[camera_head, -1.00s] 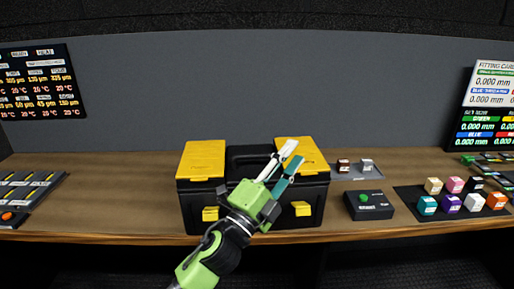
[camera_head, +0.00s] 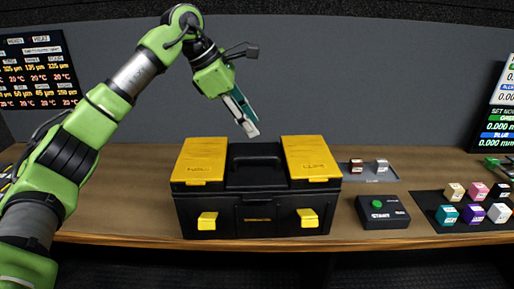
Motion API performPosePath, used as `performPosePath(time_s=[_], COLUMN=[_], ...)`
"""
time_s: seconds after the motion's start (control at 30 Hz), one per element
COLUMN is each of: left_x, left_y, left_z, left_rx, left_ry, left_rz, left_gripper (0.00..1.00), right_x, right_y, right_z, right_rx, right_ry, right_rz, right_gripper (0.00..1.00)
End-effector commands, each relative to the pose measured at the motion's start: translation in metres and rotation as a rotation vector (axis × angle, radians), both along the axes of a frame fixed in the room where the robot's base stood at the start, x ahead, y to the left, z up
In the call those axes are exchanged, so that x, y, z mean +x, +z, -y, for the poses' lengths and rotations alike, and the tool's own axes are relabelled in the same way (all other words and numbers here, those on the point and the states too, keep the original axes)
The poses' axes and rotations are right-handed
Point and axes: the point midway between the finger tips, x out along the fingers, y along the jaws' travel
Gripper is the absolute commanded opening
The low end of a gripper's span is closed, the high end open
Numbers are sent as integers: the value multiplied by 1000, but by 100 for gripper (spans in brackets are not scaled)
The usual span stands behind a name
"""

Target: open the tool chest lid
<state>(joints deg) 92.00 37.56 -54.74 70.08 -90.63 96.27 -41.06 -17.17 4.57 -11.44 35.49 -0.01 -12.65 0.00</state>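The black tool chest (camera_head: 254,218) with yellow lid panels and two yellow front latches stands on the wooden bench, its lid shut. A recessed dark handle area lies between the yellow panels. My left gripper (camera_head: 250,126) hangs above and behind the middle of the lid, pointing down, apart from the chest. Its two fingers appear close together, seen edge-on, so I cannot tell whether they are open or shut. Nothing shows held in it. My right gripper is not in view.
A black box with a green start button (camera_head: 382,213) sits right of the chest. A grey mat (camera_head: 375,176) with two small blocks is behind it. A dark mat (camera_head: 428,204) with several coloured blocks lies further right. Screens (camera_head: 38,72) hang on the wall. The bench left of the chest is mostly clear.

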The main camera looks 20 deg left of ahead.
Motion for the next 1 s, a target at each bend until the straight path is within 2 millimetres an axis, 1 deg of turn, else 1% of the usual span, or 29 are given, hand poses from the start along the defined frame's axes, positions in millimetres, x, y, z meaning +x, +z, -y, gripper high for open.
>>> performPosePath(time_s=[0.03, 0.1, 0.2, 0.27, 0.37, 0.6, 0.8, 1.0], left_x=[-2, -5, -7, -6, -2, 12, 24, 31], left_y=[7, 11, 11, 7, -5, -50, -85, -106], left_z=[-17, -32, -40, -39, -35, -19, -6, 0], left_rx=[42, 80, 104, 107, 105, 103, 102, 100], left_ry=[18, 33, 42, 42, 40, 39, 39, 41], left_rz=[-6, -17, -26, -28, -30, -31, -29, -28], left_gripper=[29, 29, 29, 29, 29, 29, 29, 29], right_x=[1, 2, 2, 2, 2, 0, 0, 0], right_y=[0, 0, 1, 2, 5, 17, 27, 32], right_z=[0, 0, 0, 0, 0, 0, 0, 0], right_rx=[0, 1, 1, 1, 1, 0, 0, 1], right_ry=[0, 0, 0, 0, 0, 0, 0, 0], right_rz=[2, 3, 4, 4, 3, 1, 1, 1], right_gripper=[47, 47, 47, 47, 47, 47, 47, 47])
